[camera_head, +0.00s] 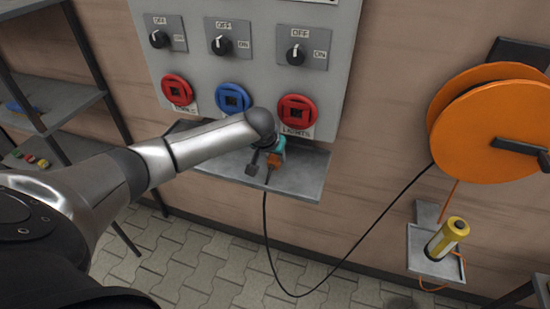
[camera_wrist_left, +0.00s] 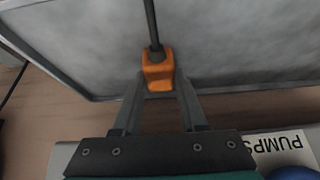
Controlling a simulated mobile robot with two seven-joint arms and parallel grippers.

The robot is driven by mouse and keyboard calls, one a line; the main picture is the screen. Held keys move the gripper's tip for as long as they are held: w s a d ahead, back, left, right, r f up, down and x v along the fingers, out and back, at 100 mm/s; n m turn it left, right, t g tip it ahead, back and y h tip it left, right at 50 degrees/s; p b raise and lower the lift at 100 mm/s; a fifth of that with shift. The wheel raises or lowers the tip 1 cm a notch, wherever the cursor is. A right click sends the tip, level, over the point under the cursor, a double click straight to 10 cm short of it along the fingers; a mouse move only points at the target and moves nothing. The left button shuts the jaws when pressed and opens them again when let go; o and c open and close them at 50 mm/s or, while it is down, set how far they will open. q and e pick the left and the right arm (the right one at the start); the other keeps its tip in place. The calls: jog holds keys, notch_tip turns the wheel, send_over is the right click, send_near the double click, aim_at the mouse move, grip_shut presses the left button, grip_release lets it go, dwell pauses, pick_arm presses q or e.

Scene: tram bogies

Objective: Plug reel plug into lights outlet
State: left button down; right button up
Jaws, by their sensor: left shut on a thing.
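The reel plug is orange with a dark cable; it shows in the head view (camera_head: 272,161) and in the wrist view (camera_wrist_left: 158,72). My left gripper (camera_head: 263,163) is shut on it, with its two fingers (camera_wrist_left: 158,100) on either side of the plug in the wrist view. The plug is just above the grey shelf under the panel; I cannot tell whether it touches the shelf. The lights outlet (camera_head: 297,110) is the red round socket at the panel's right, above the plug and apart from it. My right gripper is not in view.
A blue outlet (camera_head: 233,97) and another red outlet (camera_head: 177,90) sit left of the lights outlet, below switches. The grey shelf (camera_head: 302,178) juts out below. The cable (camera_head: 352,253) hangs in a loop to the orange reel (camera_head: 495,125). A yellow lamp (camera_head: 447,238) stands at the right.

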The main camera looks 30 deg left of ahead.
aim_at(274, 159)
pick_arm(q)
jog(key=shift+s+r, duration=0.1)
jog(key=shift+r, duration=0.05)
jog(key=shift+s+d+r+p, duration=0.1)
jog(key=shift+s+r+p, duration=0.25)
jog(key=shift+r, duration=0.1)
notch_tip(274, 159, up, 7)
jog(key=shift+w+f+p, duration=0.1)
jog(key=shift+f+p, duration=0.1)
jog(key=shift+p, duration=0.6)
jog(key=s+d+p, duration=0.1)
jog(key=s+d, duration=0.3)
jog(key=s, duration=1.4)
jog(key=shift+s+d+f+p, duration=0.2)
jog(key=shift+s+f+p, duration=0.15)
jog(key=shift+s+p, duration=0.05)
jog(key=shift+w+d, duration=0.1)
